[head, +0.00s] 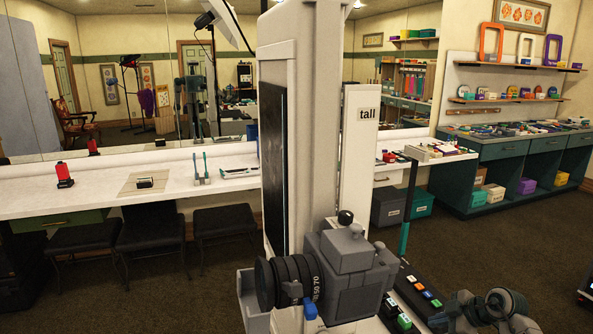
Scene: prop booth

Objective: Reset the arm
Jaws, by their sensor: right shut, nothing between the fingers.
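My right gripper (447,315) is low at the right, partly cut off by the bottom edge. It is shut and holds nothing. It is beside a dark strip with coloured buttons (424,287); I cannot tell whether they touch. My left gripper is out of view. A tall pale column (302,120) stands close in the middle. A white panel labelled "tall" (358,165) is beside the column.
A white counter (85,198) with a red lamp (64,175) runs along the mirror, dark stools (226,220) beneath. A green cabinet (500,152) with loaded shelves is at the back right. Bare floor (490,240) lies before it. The column hides the centre.

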